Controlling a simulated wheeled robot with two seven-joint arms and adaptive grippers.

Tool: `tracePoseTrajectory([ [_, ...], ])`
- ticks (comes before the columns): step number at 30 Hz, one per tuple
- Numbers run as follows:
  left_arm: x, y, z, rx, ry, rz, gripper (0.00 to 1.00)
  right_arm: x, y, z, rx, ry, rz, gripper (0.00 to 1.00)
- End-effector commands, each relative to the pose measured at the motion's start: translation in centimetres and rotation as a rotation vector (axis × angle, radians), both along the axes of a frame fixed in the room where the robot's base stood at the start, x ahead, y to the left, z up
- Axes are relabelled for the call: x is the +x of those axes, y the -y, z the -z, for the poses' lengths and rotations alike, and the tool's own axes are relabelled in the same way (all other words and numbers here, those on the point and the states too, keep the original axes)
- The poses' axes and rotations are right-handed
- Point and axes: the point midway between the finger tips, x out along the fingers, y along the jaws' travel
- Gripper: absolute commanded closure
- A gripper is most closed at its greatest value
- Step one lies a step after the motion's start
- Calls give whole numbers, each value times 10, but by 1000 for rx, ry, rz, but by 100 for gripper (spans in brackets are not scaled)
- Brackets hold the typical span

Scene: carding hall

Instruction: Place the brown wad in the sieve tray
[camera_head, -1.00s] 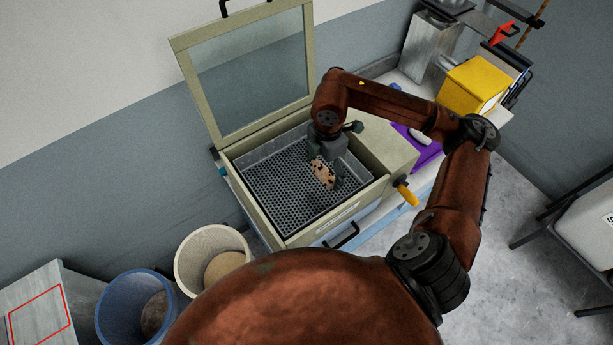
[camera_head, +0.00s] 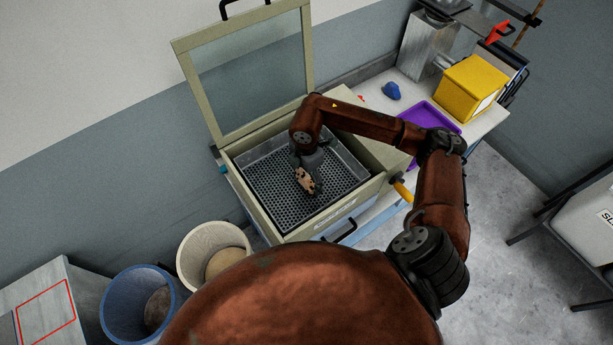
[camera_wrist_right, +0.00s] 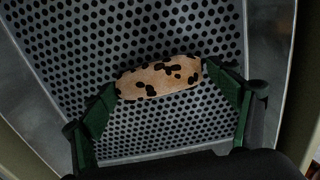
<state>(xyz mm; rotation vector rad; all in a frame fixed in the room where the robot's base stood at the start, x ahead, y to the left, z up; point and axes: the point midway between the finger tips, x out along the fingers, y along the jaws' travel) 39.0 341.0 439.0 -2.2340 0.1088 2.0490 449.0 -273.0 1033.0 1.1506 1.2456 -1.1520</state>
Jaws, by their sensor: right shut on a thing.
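The wad (camera_head: 305,181) is light brown with dark spots. My right gripper (camera_head: 308,172) is shut on it inside the open box, over the perforated floor of the sieve tray (camera_head: 268,195). In the right wrist view the wad (camera_wrist_right: 158,77) spans between the two green fingertips (camera_wrist_right: 160,88), with the tray's holes (camera_wrist_right: 150,128) around and below it. I cannot tell whether the wad touches the tray floor. My left gripper does not show.
The box's glazed lid (camera_head: 250,75) stands open at the back. A purple tray (camera_head: 428,117), a blue lump (camera_head: 391,91) and a yellow bin (camera_head: 470,88) are on the bench at right. A blue bucket (camera_head: 125,310) and a cream bucket (camera_head: 195,240) stand at lower left.

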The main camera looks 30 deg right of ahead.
Motion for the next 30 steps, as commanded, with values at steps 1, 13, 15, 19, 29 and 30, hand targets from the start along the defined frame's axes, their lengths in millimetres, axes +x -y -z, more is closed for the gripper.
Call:
tracePoseTrajectory([
  [1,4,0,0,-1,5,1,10,0,0,0,0,0,0,43],
  [13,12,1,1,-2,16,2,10,0,0,2,0,0,0,1],
  [15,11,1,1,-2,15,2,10,0,0,2,0,0,0,1],
  [19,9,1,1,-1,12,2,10,0,0,2,0,0,0,1],
  [29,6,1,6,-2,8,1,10,2,0,-26,-1,5,-1,1],
  [30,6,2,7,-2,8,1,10,2,0,-34,-2,5,-1,1],
])
